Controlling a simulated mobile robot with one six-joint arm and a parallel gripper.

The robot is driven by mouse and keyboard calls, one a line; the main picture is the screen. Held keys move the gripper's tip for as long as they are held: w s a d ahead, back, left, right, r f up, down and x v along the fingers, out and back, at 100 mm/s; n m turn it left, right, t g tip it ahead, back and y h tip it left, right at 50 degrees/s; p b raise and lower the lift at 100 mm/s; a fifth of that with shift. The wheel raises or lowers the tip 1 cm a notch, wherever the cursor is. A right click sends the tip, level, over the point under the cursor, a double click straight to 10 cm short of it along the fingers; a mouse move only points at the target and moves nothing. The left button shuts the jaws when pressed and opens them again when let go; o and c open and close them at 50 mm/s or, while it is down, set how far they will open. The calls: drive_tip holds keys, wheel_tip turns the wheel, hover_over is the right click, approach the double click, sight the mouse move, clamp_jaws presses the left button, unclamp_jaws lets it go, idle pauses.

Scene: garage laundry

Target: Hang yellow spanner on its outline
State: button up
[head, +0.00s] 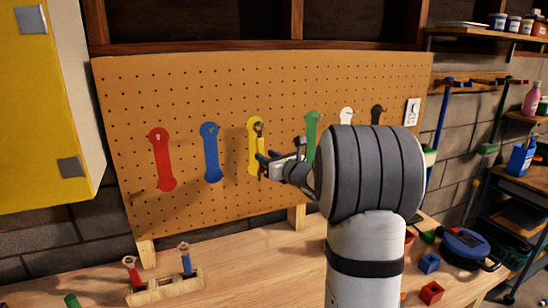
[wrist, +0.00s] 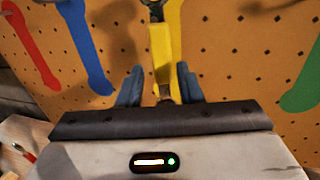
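The yellow spanner (head: 261,143) is upright in front of its yellow outline (head: 251,140) on the pegboard, slightly to the right of it. In the wrist view the spanner's yellow handle (wrist: 160,48) hangs down between my fingers, and its grey head is at the top edge. The outline (wrist: 176,35) shows behind it. My gripper (head: 266,166) is at the lower end of the handle. In the wrist view my gripper (wrist: 159,84) has its fingers apart, with a gap on each side of the handle. I cannot tell whether the spanner's head is on the peg.
The pegboard (head: 215,82) also bears red (head: 161,160), blue (head: 210,153), green (head: 312,130), white and black outlines. A wooden rack (head: 165,287) with red and blue-handled tools stands on the bench below. A yellow cabinet (head: 50,110) is at the left.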

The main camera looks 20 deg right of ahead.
sight(261, 153)
drive_tip(key=shift+p+x, duration=0.8)
drive_tip(key=shift+x, duration=1.5)
clamp_jaws()
drive_tip(key=shift+o, duration=1.6)
unclamp_jaws()
